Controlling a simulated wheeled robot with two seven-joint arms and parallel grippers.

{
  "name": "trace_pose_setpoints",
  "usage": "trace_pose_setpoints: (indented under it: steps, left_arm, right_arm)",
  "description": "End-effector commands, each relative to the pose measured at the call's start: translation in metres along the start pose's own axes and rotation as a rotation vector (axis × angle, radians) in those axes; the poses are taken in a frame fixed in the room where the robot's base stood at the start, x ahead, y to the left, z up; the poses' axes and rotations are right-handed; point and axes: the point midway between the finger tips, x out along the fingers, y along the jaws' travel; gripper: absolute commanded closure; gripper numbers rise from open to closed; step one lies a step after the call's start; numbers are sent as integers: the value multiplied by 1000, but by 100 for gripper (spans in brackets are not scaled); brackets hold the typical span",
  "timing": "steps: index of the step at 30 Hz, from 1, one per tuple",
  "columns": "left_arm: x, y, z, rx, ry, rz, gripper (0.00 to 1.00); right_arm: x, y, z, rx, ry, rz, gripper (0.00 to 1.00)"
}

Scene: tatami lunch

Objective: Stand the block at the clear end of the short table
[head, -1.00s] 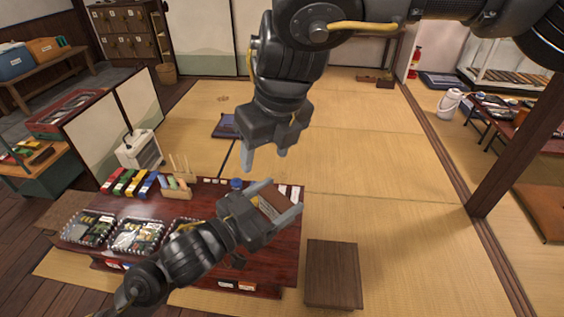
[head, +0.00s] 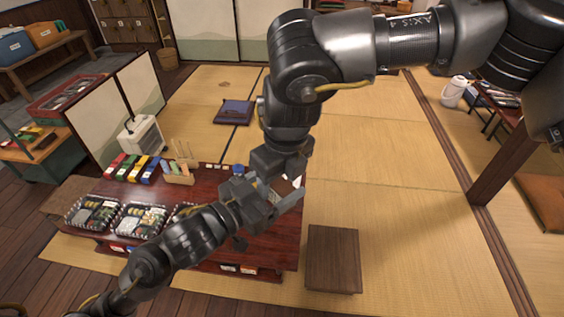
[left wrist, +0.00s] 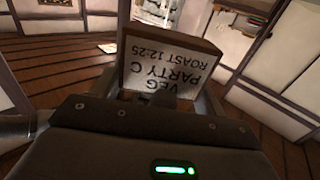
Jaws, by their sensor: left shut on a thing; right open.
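My left gripper (head: 277,205) is shut on the block (left wrist: 165,68), above the right end of the low red-brown table (head: 281,245). In the left wrist view the block is brown with a white label reading "VEG PARTY C ROAST 12:25", upside down in that picture. In the head view the block is mostly hidden by the grippers. My right gripper (head: 277,176) is open, pointing down just behind and over the left one. Its fingertips are partly hidden, and I cannot tell whether they touch the block.
Lunch trays (head: 139,221) fill the table's left part. Coloured boxes (head: 135,168) and a wooden holder with sticks (head: 179,178) stand along its back. The front right tabletop looks bare. A brown stool (head: 333,258) stands to the right. Open tatami lies beyond.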

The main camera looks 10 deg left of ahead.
Motion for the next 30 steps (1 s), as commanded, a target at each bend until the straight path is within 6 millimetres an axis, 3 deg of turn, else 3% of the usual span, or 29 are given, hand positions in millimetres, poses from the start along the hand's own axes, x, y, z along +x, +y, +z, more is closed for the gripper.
trace_pose_setpoints:
  steps: [6,17,29,30]
  left_arm:
    - [0,0,0,0,1,0,50]
    - [0,0,0,0,1,0,50]
    - [0,0,0,0,0,0,50]
    - [0,0,0,0,0,0,23]
  right_arm:
    - [23,0,0,0,1,1,42]
    - [28,0,0,0,-1,1,42]
    - [27,0,0,0,0,0,90]
    - [27,0,0,0,-1,0,90]
